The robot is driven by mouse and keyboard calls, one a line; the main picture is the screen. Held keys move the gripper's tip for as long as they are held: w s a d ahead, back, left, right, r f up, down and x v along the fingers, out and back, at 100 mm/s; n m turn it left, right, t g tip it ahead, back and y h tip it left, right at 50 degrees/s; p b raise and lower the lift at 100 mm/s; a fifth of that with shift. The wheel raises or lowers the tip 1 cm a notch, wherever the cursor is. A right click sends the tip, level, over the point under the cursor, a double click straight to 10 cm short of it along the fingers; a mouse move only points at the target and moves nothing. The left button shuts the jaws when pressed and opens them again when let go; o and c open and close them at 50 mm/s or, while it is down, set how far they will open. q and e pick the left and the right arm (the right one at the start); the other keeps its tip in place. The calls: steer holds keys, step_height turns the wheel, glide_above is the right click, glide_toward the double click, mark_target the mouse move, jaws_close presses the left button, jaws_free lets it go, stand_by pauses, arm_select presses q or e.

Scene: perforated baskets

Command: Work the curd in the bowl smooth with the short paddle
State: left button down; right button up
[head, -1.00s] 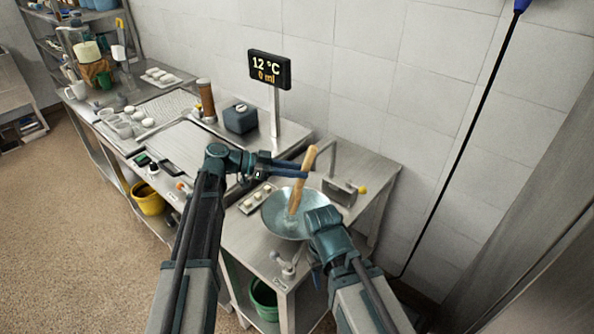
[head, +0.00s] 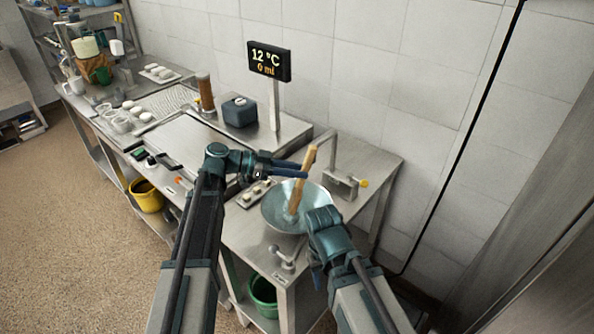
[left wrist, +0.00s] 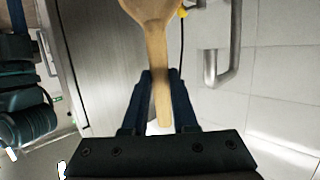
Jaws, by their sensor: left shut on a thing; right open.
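In the head view the lower end reaches inside the wide metal bowl (head: 275,213). A pale patch shows around that lower end; I cannot tell how smooth the curd is. My right gripper (head: 322,219) is open at the bowl's front right side, overlapping the rim in view; its fingertips are mostly hidden.
A tap-like bracket (head: 341,184) with a yellow knob stands behind the bowl. A small tray (head: 256,193) of white pieces lies left of it. A small metal fitting (head: 284,259) sits at the bench's front.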

arm_select(q)
steer(key=shift+f, duration=0.2)
stand_by(0.3)
steer(key=shift+s, duration=0.1)
steer(key=shift+s+d, duration=0.1)
steer(key=shift+s, duration=0.4)
steer(key=shift+w, duration=0.15)
steer(key=shift+w+f+b, duration=0.1)
steer(key=shift+w+b, duration=0.25)
steer(key=shift+w, duration=0.65)
steer(key=shift+s, duration=0.25)
steer(key=shift+s, duration=0.5)
steer(key=shift+w, duration=0.15)
